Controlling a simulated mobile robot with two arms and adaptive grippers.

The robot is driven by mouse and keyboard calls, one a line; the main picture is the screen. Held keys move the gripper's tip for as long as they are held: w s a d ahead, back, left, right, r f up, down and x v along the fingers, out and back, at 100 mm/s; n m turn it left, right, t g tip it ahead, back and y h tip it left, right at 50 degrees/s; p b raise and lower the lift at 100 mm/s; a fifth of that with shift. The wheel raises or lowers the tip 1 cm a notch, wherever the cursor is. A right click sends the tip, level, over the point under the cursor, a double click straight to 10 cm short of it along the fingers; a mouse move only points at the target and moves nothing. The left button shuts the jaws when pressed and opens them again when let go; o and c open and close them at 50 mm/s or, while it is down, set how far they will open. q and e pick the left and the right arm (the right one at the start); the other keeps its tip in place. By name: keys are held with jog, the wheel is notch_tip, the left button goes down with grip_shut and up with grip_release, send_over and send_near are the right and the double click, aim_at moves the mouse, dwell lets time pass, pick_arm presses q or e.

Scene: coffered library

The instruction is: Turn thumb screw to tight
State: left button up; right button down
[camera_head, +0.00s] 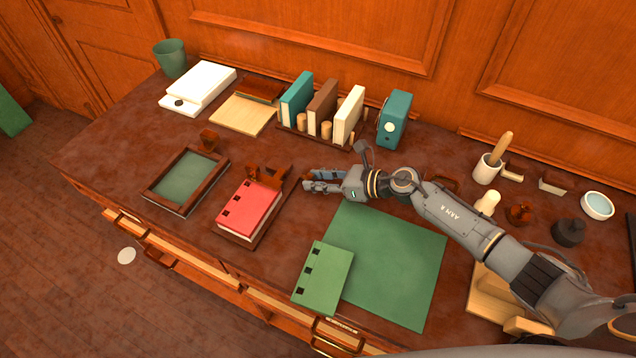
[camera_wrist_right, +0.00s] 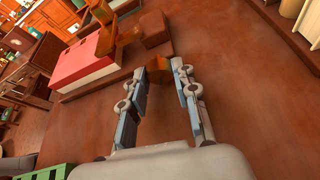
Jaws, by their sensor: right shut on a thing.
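A red book (camera_head: 250,208) lies on a dark wooden stand (camera_head: 277,216) with brown wooden parts at its back end. The red book also shows at the upper left of the right wrist view (camera_wrist_right: 85,62). My right gripper (camera_head: 308,181) reaches in from the right, just right of this stand. In the right wrist view, its fingertips (camera_wrist_right: 168,72) are shut on a small brown wooden piece (camera_wrist_right: 178,68), which seems to be the thumb screw. The fingers hide much of it, and its turn position cannot be read. My left gripper is out of view.
A green mat (camera_head: 405,262) with a green book (camera_head: 323,276) lies in front of my right arm. A framed green panel (camera_head: 184,178) lies left of the red book. Upright books (camera_head: 322,105) stand behind. A cup with a pestle (camera_head: 487,168) stands right.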

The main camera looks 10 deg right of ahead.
jog(key=c, duration=1)
grip_release()
jog(key=v, duration=1.2)
jog(key=shift+w, duration=0.1)
